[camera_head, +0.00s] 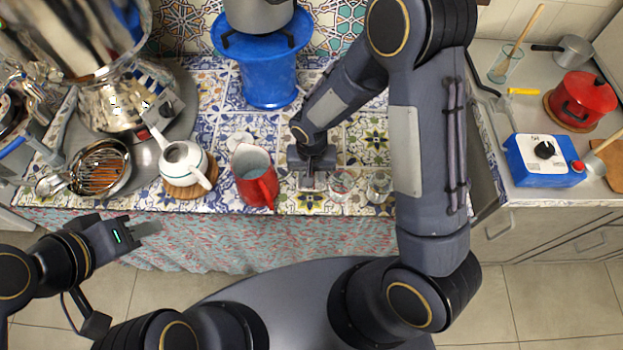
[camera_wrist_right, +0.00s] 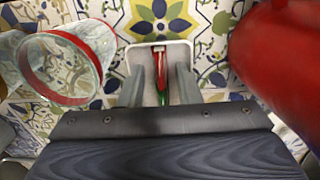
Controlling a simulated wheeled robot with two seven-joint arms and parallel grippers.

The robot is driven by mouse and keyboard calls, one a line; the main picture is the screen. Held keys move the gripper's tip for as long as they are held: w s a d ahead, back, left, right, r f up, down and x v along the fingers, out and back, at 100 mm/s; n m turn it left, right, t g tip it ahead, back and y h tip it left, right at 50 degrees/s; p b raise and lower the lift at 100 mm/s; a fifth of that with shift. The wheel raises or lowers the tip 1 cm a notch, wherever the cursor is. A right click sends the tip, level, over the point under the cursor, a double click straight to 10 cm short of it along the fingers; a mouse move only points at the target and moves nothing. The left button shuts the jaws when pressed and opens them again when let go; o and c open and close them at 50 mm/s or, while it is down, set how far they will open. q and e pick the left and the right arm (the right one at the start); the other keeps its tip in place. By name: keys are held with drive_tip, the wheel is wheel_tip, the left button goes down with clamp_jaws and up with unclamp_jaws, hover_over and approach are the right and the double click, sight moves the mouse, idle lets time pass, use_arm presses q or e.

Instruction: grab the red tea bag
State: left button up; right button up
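In the right wrist view a slim red tea bag (camera_wrist_right: 160,68) lies in a small white dish (camera_wrist_right: 180,54), with something green (camera_wrist_right: 164,99) at its near end. My right gripper (camera_wrist_right: 160,88) is open above the dish, one finger on each side of the red tea bag and apart from it. In the head view my right gripper (camera_head: 312,180) points down at the tiled counter between the red pitcher (camera_head: 254,178) and a glass (camera_head: 342,182); it hides most of the dish and the tea bag. My left gripper (camera_head: 146,229) is in front of the counter, away from the objects; its finger gap is unclear.
The red pitcher also stands close at the right in the right wrist view (camera_wrist_right: 280,65); a red-rimmed glass (camera_wrist_right: 70,65) stands close at the left. A white teapot (camera_head: 184,163), a blue container (camera_head: 268,75) and a metal samovar (camera_head: 110,95) stand further left in the head view.

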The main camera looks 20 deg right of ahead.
clamp_jaws()
idle(0.4)
